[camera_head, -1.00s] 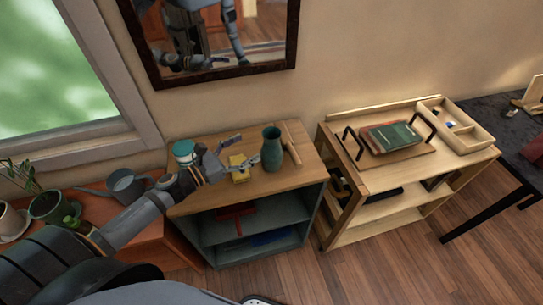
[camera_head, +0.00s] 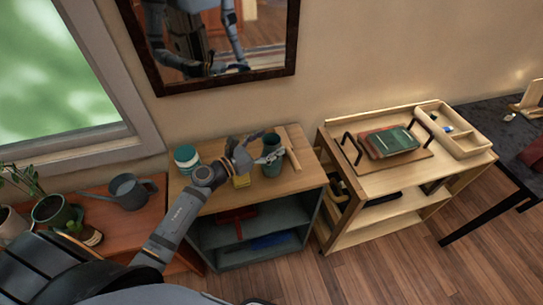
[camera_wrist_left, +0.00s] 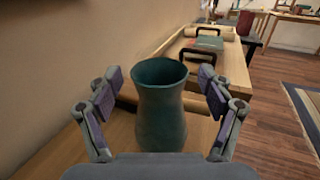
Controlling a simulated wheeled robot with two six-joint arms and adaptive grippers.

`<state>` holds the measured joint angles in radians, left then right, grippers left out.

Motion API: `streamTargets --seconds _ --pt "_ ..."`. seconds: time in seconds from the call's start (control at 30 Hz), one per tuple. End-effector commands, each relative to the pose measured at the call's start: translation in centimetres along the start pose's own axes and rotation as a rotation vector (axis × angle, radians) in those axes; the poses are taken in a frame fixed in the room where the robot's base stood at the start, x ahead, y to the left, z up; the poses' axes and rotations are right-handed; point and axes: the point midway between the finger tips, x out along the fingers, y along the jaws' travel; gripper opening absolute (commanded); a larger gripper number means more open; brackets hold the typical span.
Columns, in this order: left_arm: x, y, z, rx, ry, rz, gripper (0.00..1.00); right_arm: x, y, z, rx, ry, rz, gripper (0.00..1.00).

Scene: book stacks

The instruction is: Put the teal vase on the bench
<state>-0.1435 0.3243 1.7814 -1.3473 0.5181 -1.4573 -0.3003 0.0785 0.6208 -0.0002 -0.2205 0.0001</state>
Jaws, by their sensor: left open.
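The teal vase (camera_head: 272,169) stands upright on the wooden top of a small cabinet (camera_head: 222,199), near its back right. My left gripper (camera_head: 264,152) is open at the vase, partly covering it in the head view. In the left wrist view the vase (camera_wrist_left: 160,120) stands between the two spread fingers of my left gripper (camera_wrist_left: 158,86), with a gap visible on both sides. A low orange-brown surface with plants, probably the bench (camera_head: 116,222), is left of the cabinet. My right gripper is not in view.
A watering can (camera_head: 130,192) and potted plants (camera_head: 53,211) crowd the low surface. A wooden shelf (camera_head: 337,179) with books stands right.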

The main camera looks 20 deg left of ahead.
Motion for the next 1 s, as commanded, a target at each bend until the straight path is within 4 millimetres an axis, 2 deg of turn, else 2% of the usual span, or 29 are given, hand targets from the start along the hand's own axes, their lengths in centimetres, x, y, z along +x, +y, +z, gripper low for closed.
streamTargets --seconds 0.1,0.33,0.9,1.0 --pt "1.07 -0.01 0.12 0.000 -0.001 0.000 0.80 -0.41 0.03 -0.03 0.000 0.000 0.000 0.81" --pt "1.13 -0.03 -0.08 0.001 0.001 -0.001 0.79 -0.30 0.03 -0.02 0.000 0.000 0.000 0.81" --pt "1.10 -0.02 -0.07 0.001 0.001 -0.001 0.01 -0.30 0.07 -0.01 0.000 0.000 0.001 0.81" --pt "1.13 -0.02 0.05 0.002 -0.001 -0.001 0.00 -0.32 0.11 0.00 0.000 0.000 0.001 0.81"
